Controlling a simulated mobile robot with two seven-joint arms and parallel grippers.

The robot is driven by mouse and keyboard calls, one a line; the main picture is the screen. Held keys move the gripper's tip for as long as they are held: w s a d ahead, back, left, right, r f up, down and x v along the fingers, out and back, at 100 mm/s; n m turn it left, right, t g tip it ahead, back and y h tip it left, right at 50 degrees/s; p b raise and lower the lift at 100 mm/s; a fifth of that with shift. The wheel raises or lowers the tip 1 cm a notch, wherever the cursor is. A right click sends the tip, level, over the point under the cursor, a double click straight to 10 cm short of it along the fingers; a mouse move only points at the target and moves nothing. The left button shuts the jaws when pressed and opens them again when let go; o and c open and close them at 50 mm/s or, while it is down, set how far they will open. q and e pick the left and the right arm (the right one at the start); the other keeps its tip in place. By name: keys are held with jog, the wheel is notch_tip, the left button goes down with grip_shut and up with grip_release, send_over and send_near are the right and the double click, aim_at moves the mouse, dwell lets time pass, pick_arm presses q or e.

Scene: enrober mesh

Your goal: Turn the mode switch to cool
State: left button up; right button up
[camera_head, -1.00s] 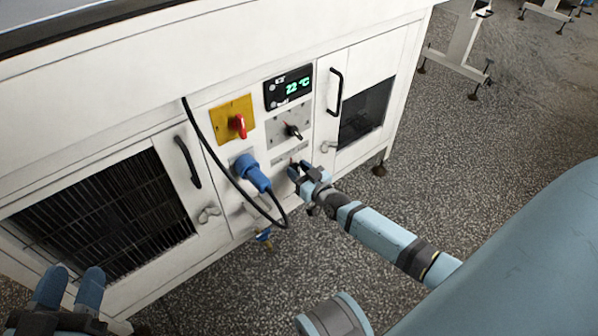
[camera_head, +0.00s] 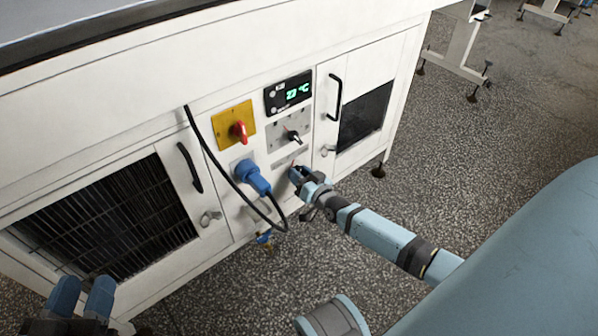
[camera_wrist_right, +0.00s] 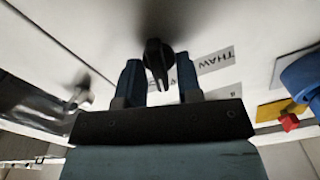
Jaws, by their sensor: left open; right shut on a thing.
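The mode switch (camera_wrist_right: 155,58) is a black pointer knob on the white panel, seen between the fingers in the right wrist view. A label strip with the word THAW (camera_wrist_right: 213,62) lies beside it, upside down there; its other words are hidden or unreadable. My right gripper (camera_wrist_right: 157,82) is shut on the knob; in the head view the gripper (camera_head: 299,176) sits low on the panel and mostly covers it. Which position the knob points to cannot be told. My left gripper (camera_head: 82,296) is open and empty at the lower left.
Above are another black switch on a grey plate (camera_head: 278,137), a red switch (camera_head: 239,130) on a yellow plate and a display (camera_head: 288,93) reading 23 °C. A blue plug (camera_head: 252,177) with a hanging black cable is close left of my right gripper. Door handles flank the panel.

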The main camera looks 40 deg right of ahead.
pick_arm(q)
jog(key=shift+s+d+f+n+p, duration=0.2)
jog(key=shift+s+f+n+p, duration=0.05)
jog(key=shift+s+n+p, duration=0.15)
pick_arm(e)
jog(key=m, duration=0.5)
jog(key=shift+d, duration=0.1)
pick_arm(q)
jog(key=shift+w, duration=0.1)
pick_arm(e)
jog(key=shift+f, duration=0.1)
pick_arm(q)
jog(key=shift+r, duration=0.1)
pick_arm(e)
jog(key=o, duration=0.6)
jog(key=shift+c, duration=0.2)
pick_arm(q)
jog(key=shift+r, duration=0.1)
pick_arm(e)
jog(key=shift+s, duration=0.1)
